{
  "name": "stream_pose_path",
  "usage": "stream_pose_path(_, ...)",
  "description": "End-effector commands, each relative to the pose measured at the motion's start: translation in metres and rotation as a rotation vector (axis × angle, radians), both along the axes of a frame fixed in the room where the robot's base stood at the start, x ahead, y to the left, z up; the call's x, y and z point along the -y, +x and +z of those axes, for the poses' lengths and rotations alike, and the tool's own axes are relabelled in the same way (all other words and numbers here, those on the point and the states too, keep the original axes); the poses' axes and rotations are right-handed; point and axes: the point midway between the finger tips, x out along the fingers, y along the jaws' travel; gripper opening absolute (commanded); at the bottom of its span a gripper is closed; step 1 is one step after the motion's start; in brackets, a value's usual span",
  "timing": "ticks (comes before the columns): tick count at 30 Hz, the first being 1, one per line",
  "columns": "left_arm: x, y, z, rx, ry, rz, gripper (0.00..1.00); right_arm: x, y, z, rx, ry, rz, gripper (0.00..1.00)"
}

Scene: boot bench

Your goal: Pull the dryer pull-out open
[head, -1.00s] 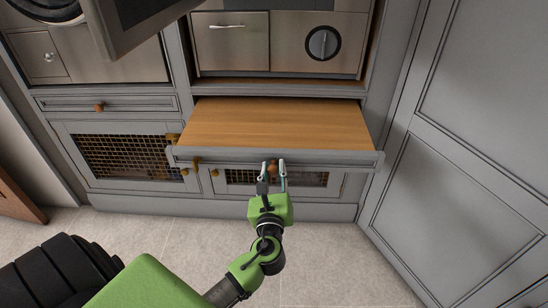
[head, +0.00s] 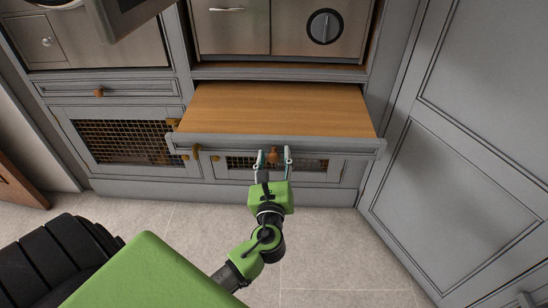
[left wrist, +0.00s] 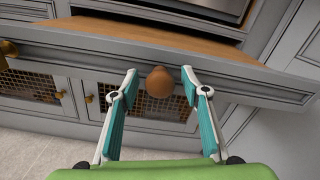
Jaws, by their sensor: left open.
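The dryer pull-out (head: 270,108) is a wooden shelf with a grey front (left wrist: 230,80), and it stands out from the cabinet below the steel appliance. Its round brown knob (head: 273,156) is at the middle of the front; it also shows in the left wrist view (left wrist: 159,82). My left gripper (head: 273,153) is open, with one finger on each side of the knob. In the left wrist view the fingers (left wrist: 160,82) have visible gaps to the knob. My right gripper is not in view.
A steel appliance with a dial (head: 325,27) stands above the pull-out. Mesh-fronted cabinet doors (head: 123,142) are below and to the left. A tall grey panel (head: 450,150) closes off the right side. The tiled floor (head: 330,240) in front is clear.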

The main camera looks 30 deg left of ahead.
Motion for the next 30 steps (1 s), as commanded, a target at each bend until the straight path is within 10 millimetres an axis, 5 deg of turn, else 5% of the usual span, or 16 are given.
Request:
stream_pose_path(18,0.056,-0.091,-0.002,-0.003,-0.003,0.000,0.42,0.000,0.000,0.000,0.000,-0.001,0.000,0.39)
stream_pose_path(30,0.062,-0.101,-0.001,-0.001,-0.001,0.000,0.42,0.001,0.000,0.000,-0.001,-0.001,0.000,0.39)
